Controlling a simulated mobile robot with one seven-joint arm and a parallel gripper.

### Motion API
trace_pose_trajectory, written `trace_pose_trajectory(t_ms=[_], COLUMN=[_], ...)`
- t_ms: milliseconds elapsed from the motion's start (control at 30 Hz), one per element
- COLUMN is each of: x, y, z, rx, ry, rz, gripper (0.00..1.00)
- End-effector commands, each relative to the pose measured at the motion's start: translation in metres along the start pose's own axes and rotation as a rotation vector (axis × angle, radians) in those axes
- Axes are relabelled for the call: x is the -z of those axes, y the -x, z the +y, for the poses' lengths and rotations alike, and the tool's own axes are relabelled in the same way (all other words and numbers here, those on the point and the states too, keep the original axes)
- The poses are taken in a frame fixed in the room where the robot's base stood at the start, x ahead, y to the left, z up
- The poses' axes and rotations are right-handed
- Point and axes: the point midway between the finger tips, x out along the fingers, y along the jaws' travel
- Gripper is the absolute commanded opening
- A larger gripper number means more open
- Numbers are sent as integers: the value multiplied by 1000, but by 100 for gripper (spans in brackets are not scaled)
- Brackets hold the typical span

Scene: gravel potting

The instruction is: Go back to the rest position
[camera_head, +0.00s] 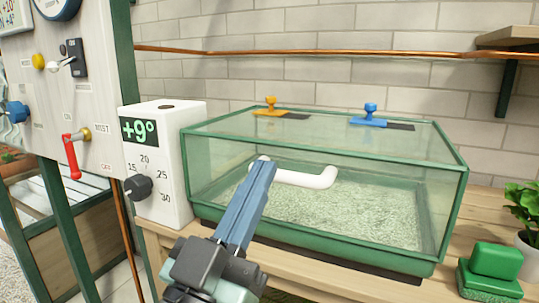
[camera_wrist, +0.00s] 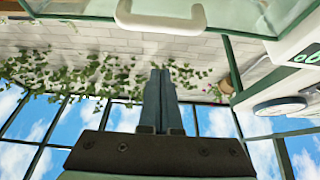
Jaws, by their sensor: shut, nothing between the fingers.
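My gripper (camera_head: 262,168) is in front of the glass tank in the head view, its long blue-grey fingers pointing up and away. The fingers lie together with nothing between them. In the wrist view my gripper (camera_wrist: 160,72) shows its two fingers side by side and shut. The green-framed glass tank (camera_head: 450,215) stands on a wooden bench with pale gravel in it. A white bent handle (camera_head: 310,178) is on its front, just right of the fingertips in the head view. The handle also shows at the top of the wrist view (camera_wrist: 160,22). I cannot tell whether the fingertips touch the glass.
A white control box (camera_head: 165,165) reading +9° stands left of the tank. A panel with a red lever (camera_head: 72,155) is farther left. Orange (camera_head: 270,106) and blue (camera_head: 369,115) knobs sit on the tank's top. A green block (camera_head: 495,262) and plant (camera_head: 525,205) are at right.

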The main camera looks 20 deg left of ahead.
Motion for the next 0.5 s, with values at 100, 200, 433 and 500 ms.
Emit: trace_pose_trajectory(t_ms=[100, 200, 433, 500], x=[-2, -1, 1, 2], y=[28, 43, 59, 60], z=[-1, -1, 0, 0], rx=[3, 3, 0, 0], ry=[-1, -2, -2, -2], rz=[-2, -1, 1, 1], gripper=[0, 0, 0, 0])
